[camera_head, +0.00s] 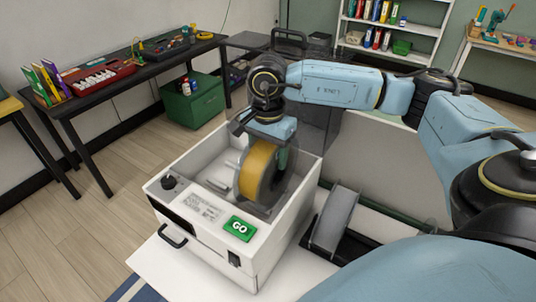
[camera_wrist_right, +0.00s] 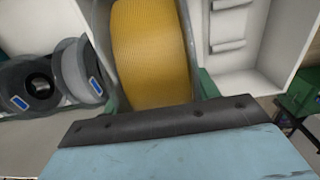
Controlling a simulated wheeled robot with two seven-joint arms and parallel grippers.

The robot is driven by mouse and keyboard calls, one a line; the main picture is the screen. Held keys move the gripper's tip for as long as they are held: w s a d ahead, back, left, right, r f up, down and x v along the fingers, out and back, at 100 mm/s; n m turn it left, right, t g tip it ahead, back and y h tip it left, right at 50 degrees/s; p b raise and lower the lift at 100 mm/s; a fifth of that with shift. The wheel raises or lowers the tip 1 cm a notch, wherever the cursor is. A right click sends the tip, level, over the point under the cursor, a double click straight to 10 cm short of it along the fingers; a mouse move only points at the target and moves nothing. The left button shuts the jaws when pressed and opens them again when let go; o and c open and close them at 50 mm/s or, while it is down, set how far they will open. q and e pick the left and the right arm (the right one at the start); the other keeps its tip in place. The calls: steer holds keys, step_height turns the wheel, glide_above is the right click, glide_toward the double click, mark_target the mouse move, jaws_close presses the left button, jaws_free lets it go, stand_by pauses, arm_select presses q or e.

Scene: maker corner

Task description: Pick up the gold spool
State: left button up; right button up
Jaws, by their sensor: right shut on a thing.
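The gold spool (camera_head: 257,170), with clear grey flanges, is upright at the open top of a white box (camera_head: 270,243) in the head view. My right gripper (camera_head: 276,145) reaches down over it and is shut on it. In the right wrist view the gold spool (camera_wrist_right: 150,50) fills the middle, with green finger pads (camera_wrist_right: 207,86) at its sides. I cannot tell whether the spool's lower edge touches the box floor. My left gripper is not in view.
The white box has a green GO button (camera_head: 239,228), a black knob (camera_head: 169,183) and a handle. A grey spool (camera_head: 334,216) stands right of it in a dark holder. A black table (camera_head: 108,83) and green bin (camera_head: 194,105) are at the left.

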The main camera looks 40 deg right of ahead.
jaws_close()
steer(key=shift+r, duration=0.2)
